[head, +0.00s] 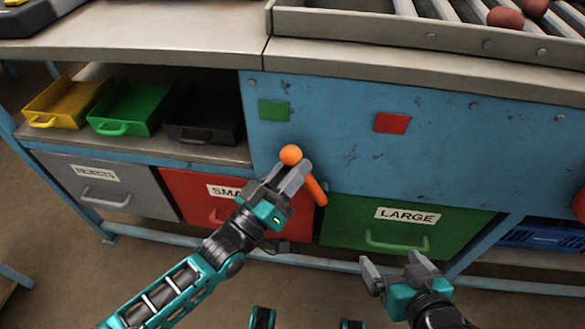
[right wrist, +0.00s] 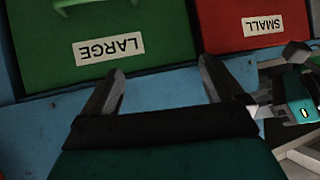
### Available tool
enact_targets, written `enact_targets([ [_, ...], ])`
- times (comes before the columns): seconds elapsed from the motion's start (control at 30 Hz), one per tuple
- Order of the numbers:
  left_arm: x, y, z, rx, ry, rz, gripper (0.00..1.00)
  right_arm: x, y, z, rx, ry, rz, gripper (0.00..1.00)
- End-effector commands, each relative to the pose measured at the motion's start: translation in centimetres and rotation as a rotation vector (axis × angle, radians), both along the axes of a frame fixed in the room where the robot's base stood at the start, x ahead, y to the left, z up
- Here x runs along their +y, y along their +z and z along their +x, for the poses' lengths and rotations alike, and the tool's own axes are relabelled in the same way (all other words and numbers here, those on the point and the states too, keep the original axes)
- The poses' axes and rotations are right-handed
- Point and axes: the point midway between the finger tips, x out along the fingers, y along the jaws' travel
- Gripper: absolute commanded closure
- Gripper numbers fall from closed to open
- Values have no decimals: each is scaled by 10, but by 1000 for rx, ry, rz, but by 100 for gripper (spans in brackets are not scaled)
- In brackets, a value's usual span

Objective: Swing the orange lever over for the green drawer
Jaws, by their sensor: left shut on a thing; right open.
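The orange lever (head: 315,187) is on the blue front panel, with a round orange knob (head: 290,155) at its upper left end; it slants down to the right. My left gripper (head: 286,175) is shut on the lever just below the knob and hides part of the rod. The green drawer (head: 345,222), labelled LARGE, is closed below and right of the lever; it shows upside down in the right wrist view (right wrist: 165,22). My right gripper (head: 400,268) is open and empty in front of the green drawer's lower right; its fingers show in the right wrist view (right wrist: 160,88).
A green patch (head: 274,110) and a red patch (head: 391,122) mark the panel above the lever. A red drawer (head: 180,190) labelled SMALL and a grey drawer (head: 140,203) are at left. Yellow (head: 62,98), green (head: 130,103) and black trays (head: 205,108) sit on the shelf.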

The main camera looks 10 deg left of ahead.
Motion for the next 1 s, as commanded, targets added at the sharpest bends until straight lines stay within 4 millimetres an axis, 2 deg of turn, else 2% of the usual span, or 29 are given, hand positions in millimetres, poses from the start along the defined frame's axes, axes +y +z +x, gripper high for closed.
enact_targets([
  [0.03, 4, 4, 2, -12, 8, -6, 66, 0, 0, 0, 0, 0, 0, 5],
  [0.13, 4, 4, 2, -11, 8, -5, 58, 0, 0, 0, 1, 1, -1, 5],
  [0.47, 6, -1, -5, -1, 5, 0, 58, -1, 0, 0, 1, 1, -3, 5],
  [0.57, 13, -4, -17, -1, 5, 0, 58, -1, 3, 0, 0, 0, -4, 5],
  [0.8, 39, -19, -62, -1, 5, 0, 58, -4, 7, 0, 0, -5, -9, 5],
  [1.0, 56, -29, -91, -4, 6, -2, 58, -6, 7, -1, -2, -7, -13, 5],
])
